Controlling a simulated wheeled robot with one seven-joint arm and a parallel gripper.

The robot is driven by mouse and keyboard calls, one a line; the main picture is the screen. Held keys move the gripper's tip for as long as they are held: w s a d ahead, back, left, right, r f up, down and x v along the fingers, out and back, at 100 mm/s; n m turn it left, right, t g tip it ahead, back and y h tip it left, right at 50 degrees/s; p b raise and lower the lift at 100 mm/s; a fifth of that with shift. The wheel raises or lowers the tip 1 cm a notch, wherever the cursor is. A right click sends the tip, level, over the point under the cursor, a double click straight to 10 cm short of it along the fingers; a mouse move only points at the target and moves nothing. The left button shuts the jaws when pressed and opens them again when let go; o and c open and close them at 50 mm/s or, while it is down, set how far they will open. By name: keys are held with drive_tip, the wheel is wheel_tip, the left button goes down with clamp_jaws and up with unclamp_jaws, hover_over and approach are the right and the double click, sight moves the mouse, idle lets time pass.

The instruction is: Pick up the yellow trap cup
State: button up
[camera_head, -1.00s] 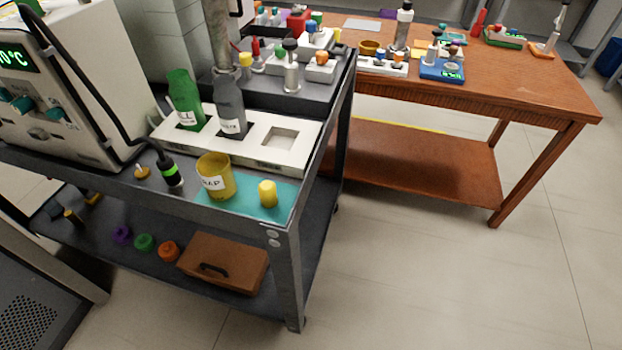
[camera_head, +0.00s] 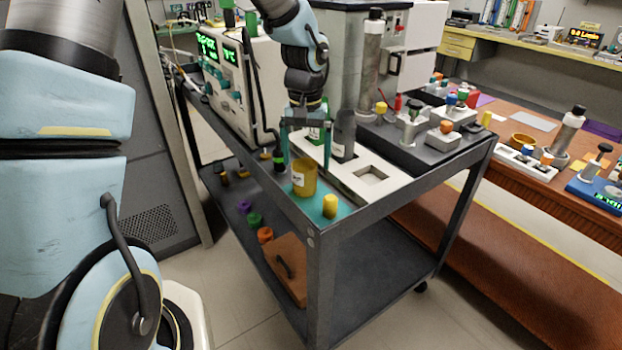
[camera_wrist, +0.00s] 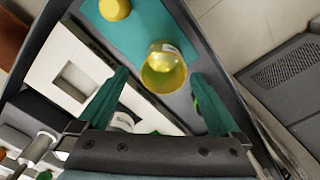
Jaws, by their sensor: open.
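The yellow trap cup (camera_head: 304,180) stands upright on a teal mat (camera_head: 322,213) at the cart's front corner, with a white label on its side. In the wrist view the cup (camera_wrist: 166,78) shows between the fingertips and appears a little beyond them. My gripper (camera_head: 304,152) is open and empty, pointing down just above and behind the cup. Its green fingers also show in the wrist view (camera_wrist: 160,78), one on each side of the cup with gaps. I cannot tell the exact height gap.
A yellow cap (camera_head: 330,206) sits on the mat right of the cup. A black probe (camera_head: 278,156) is left of the gripper. The cart's lower shelf holds a brown box (camera_head: 287,268).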

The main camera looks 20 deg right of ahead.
sight(305, 176)
drive_tip(key=shift+w+a+f+p, duration=0.1)
drive_tip(key=shift+f+p, duration=0.3)
drive_tip(key=shift+f, duration=1.1)
drive_tip(key=shift+a+f+p, duration=0.1)
drive_tip(key=shift+f+p, duration=0.25)
drive_tip(key=shift+f, duration=1.15)
drive_tip(key=shift+c, duration=0.4)
drive_tip(key=c, duration=1.2)
drive_tip(key=shift+r, duration=0.1)
drive_tip(key=shift+c, duration=0.2)
